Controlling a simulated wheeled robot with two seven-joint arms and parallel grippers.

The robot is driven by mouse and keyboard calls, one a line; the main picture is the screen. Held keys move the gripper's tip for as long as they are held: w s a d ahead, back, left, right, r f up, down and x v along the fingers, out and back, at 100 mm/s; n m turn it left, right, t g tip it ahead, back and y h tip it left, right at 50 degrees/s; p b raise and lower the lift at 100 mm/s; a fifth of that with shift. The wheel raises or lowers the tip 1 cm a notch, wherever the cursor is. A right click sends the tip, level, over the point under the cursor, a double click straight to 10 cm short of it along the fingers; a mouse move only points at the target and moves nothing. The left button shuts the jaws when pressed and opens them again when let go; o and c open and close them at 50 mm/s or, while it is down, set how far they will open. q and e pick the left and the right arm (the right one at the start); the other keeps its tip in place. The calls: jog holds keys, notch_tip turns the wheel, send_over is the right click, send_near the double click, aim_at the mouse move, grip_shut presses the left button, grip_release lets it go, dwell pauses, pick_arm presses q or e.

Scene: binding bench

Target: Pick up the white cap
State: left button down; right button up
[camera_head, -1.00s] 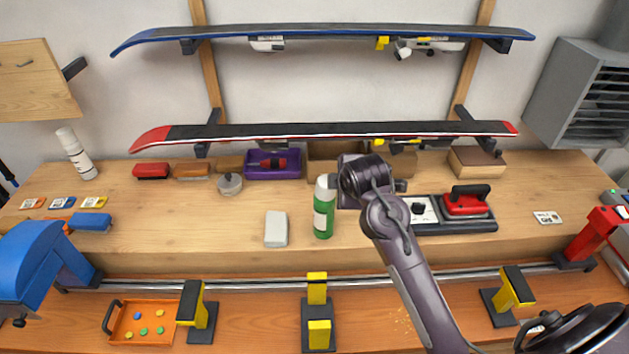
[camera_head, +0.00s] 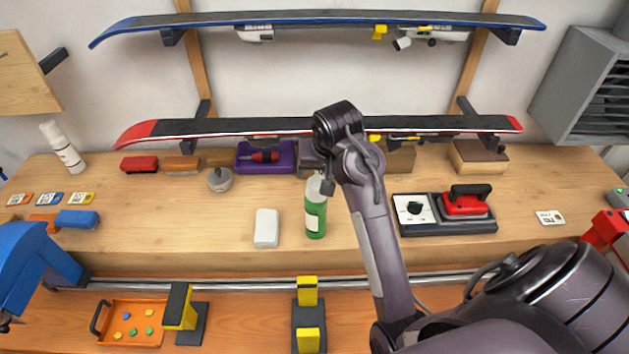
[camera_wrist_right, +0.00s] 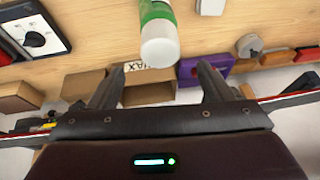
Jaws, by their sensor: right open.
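The white cap (camera_head: 314,185) sits on top of the green bottle (camera_head: 315,216), which stands upright on the bench. In the right wrist view the white cap (camera_wrist_right: 160,47) is at the top, with part of the green bottle (camera_wrist_right: 155,11) behind it. My right gripper (camera_wrist_right: 161,70) is open and empty, its fingers apart and the cap ahead, roughly between their lines. I cannot tell the exact gap to it. In the head view the right gripper (camera_head: 322,181) is mostly hidden behind my wrist, close to the cap. My left gripper is out of view.
A white block (camera_head: 266,228) lies just left of the bottle. A red iron (camera_head: 465,203) on a dark base is to the right. A purple tray (camera_head: 250,165) and a cardboard box (camera_wrist_right: 150,93) are behind. A red ski (camera_head: 240,127) hangs above the bench's back.

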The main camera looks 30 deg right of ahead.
aim_at(319, 183)
jog(key=x, duration=0.7)
jog(key=shift+f, duration=0.35)
jog(key=shift+s+r, duration=0.1)
jog(key=c, duration=1)
